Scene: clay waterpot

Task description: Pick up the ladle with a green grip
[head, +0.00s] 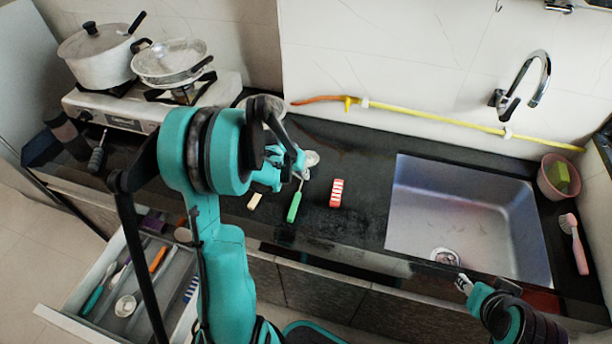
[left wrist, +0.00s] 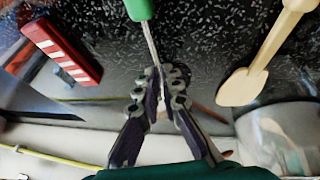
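The ladle with a green grip (head: 293,207) lies on the black counter, its grip toward the front edge and its pale bowl (head: 311,158) toward the back. My left gripper (head: 298,172) is at its thin shaft, between grip and bowl. In the left wrist view, the green grip (left wrist: 139,8) is at the top edge, and the shaft runs down between the close-set fingertips of my left gripper (left wrist: 160,76), which look shut on it. The fingers hide the bowl there. My right gripper (head: 463,284) is small at the sink's front edge; its fingers are unclear.
The sink (head: 465,215) is to the right, the stove (head: 140,118) back left. An open drawer (head: 75,322) holds several utensils.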

